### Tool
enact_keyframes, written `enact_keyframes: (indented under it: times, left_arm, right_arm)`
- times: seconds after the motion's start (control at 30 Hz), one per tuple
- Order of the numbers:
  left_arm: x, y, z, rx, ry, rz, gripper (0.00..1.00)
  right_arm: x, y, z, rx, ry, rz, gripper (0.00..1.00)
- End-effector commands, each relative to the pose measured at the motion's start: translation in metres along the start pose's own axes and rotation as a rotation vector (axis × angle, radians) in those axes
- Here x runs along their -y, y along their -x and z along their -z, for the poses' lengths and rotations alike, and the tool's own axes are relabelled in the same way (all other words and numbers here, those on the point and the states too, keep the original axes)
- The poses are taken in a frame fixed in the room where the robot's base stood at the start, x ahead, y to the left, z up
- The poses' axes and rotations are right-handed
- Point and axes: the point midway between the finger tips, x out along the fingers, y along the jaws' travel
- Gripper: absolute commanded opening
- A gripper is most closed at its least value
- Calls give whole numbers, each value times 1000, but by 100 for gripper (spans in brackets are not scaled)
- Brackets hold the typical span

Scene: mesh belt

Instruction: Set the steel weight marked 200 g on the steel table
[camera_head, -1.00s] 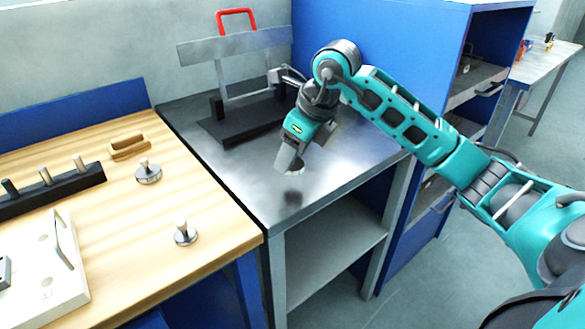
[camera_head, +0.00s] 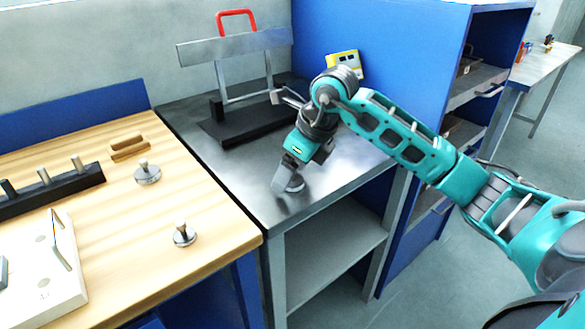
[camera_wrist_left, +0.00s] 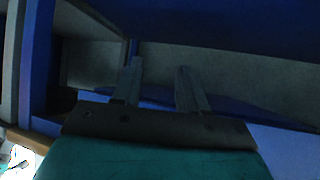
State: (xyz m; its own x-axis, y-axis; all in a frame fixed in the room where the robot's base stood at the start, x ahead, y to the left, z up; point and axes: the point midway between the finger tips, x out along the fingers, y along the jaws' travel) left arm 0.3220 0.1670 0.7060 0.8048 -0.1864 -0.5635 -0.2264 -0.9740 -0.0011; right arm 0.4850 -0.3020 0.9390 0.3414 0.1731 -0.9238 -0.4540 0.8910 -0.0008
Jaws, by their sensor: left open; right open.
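My right gripper (camera_head: 285,184) is low over the steel table (camera_head: 345,165), pointing down, with open jaws. A small round steel weight (camera_head: 295,186) is on the table at its fingertips, partly hidden by the gripper. Its marking cannot be read. Two other steel weights with knobs stand on the wooden bench: one farther back (camera_head: 147,174) and one near the front right corner (camera_head: 184,236). I cannot read their marks either. My left gripper (camera_wrist_left: 160,85) shows in the left wrist view, with its two fingers apart and nothing between them.
A black-based steel frame with a red handle (camera_head: 237,14) stands at the back of the steel table. A blue cabinet (camera_head: 400,50) is behind my right arm, with a yellow device (camera_head: 345,62) nearby. A black peg rack (camera_head: 50,190) and white block (camera_head: 45,280) are on the bench.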

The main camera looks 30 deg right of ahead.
Motion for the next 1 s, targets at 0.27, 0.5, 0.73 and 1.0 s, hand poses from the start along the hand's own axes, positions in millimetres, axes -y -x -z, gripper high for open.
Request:
enact_keyframes:
  times: [0.27,0.5,0.73,1.0]
  left_arm:
    - [0,2,3,-3,-2,1,43]
    - [1,3,4,-1,-4,3,43]
    - [3,5,5,-5,-5,7,43]
    - [4,5,3,-1,-6,11,43]
  right_arm:
    - [0,8,-2,1,1,2,74]
    - [1,56,-2,3,2,6,74]
    - [1,102,-2,3,1,4,74]
    - [0,123,-1,0,0,0,74]
